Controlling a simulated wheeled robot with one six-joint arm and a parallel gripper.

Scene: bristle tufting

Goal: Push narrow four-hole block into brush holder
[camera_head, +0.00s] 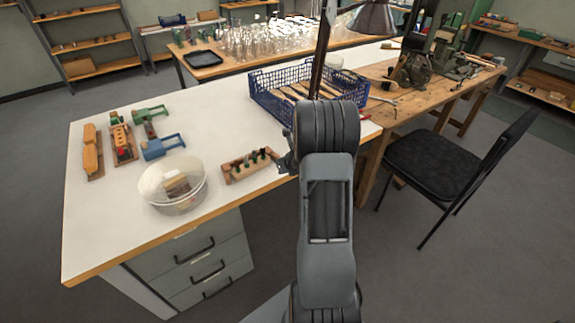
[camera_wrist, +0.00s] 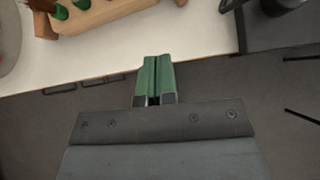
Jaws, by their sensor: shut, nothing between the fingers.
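My gripper (camera_wrist: 156,80) shows in the wrist view with its two green fingers together and nothing between them. It is beyond the front edge of the white table, apart from the wooden rack. In the head view my arm hides most of it. A wooden board with a small block and a red part (camera_head: 122,145) lies at the table's left; it may be the brush holder, but I cannot tell. A wooden block (camera_head: 177,186) lies in the white bowl (camera_head: 160,198). I cannot make out a narrow block with four holes in either view.
The wooden rack (camera_head: 236,172) with dark green pegs stands near the front edge; it also shows in the wrist view (camera_wrist: 105,14). Blue (camera_head: 160,148) and green (camera_head: 150,113) clamps and a blue basket (camera_head: 268,103) are on the table. The table middle is clear.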

